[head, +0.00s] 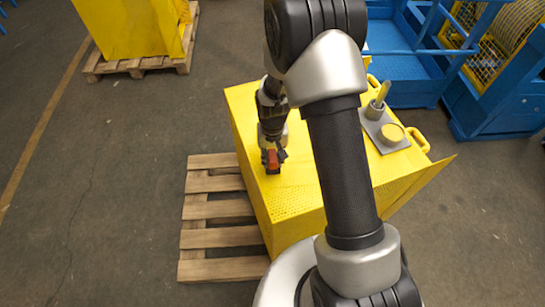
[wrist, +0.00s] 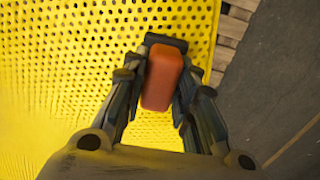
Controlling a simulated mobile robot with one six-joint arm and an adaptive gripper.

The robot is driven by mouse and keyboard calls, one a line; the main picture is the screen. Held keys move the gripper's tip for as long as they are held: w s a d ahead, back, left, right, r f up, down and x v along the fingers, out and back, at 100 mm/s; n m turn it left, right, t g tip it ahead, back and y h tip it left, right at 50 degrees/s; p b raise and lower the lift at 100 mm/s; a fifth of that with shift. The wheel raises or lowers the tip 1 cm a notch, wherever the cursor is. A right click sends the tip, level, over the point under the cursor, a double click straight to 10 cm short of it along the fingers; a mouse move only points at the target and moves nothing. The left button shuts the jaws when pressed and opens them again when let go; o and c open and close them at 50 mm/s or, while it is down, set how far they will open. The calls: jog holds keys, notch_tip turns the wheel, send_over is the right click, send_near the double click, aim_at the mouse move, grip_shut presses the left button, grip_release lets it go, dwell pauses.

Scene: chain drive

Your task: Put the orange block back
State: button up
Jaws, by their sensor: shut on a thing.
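The orange block (wrist: 162,78) is between the two fingers of my gripper (wrist: 160,88) in the wrist view. The fingers are shut on its two sides. In the head view the block (head: 272,159) shows as a small red-orange piece at the tip of my gripper (head: 273,158). It is over the top of the yellow perforated box (head: 295,208), near its left edge. I cannot tell whether the block touches the top.
A wooden pallet (head: 215,209) lies under the box. Blue frames (head: 405,65) stand behind.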

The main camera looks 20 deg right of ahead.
jog(key=shift+f, duration=0.15)
jog(key=o, duration=1)
jog(key=shift+r, duration=0.2)
notch_tip(320, 180, up, 12)
jog(key=p, duration=0.2)
notch_tip(320, 180, up, 16)
jog(key=t, duration=0.2)
send_over(273, 156)
jog(key=s, duration=0.7)
jog(key=s+r+n+t, duration=0.1)
jog(key=s+r, duration=0.2)
jog(key=s, duration=0.5)
jog(key=s+r+n+t, duration=0.1)
jog(key=s+r, duration=0.3)
jog(key=s, duration=0.4)
jog(key=shift+t, duration=0.3)
